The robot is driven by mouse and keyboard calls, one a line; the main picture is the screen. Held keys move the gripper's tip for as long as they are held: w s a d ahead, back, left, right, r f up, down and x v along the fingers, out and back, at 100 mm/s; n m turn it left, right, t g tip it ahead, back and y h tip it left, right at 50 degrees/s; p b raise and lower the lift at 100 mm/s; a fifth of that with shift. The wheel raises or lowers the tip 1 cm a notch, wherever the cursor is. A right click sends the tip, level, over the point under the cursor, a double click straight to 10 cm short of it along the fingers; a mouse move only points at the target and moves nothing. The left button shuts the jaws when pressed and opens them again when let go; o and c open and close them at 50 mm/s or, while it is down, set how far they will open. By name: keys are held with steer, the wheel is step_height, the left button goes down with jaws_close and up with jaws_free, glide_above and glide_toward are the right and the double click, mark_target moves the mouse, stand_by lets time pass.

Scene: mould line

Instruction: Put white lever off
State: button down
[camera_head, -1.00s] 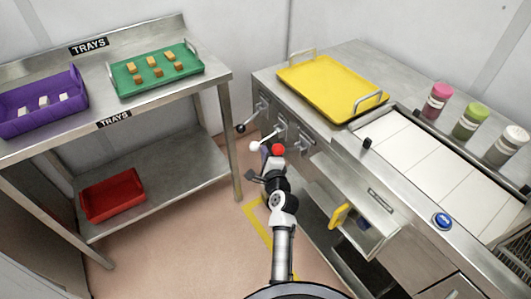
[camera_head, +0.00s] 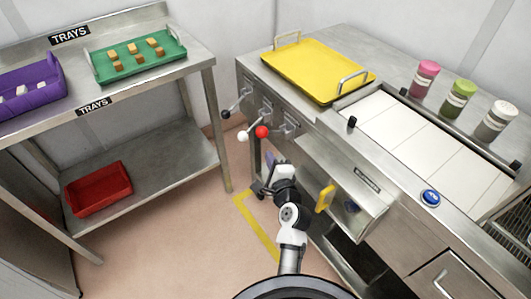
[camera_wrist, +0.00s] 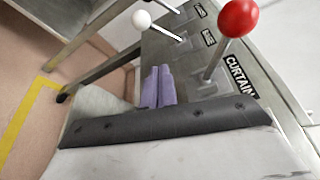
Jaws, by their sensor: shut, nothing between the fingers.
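The white lever (camera_head: 242,136) sticks out from the front panel of the steel counter, its round knob hanging lower left of its mount. It also shows at the top of the wrist view (camera_wrist: 141,20), with its shaft running to the panel. The red lever (camera_head: 261,132) is just right of it and looms large in the wrist view (camera_wrist: 238,18). The black-knobbed lever (camera_head: 225,114) is to its left. My gripper (camera_head: 269,160) is below the red and white knobs, apart from both. Its purple fingers (camera_wrist: 159,86) are together and empty.
A yellow tray (camera_head: 318,69) lies on the counter above the levers. The tray rack (camera_head: 150,135) stands to the left, with clear floor between.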

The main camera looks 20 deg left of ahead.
steer(key=shift+s+d+r, duration=0.1)
steer(key=shift+s+d, duration=0.15)
steer(key=shift+s, duration=0.15)
steer(key=f+b, duration=0.1)
steer(key=b, duration=0.2)
steer(key=w+f+b, duration=0.1)
steer(key=b, duration=0.3)
steer(key=f+b, duration=0.1)
steer(key=b, duration=0.2)
steer(key=shift+w+d+f+b, duration=0.15)
steer(key=shift+w+d+b, duration=0.05)
steer(key=shift+d+b, duration=0.2)
steer(key=shift+w, duration=0.1)
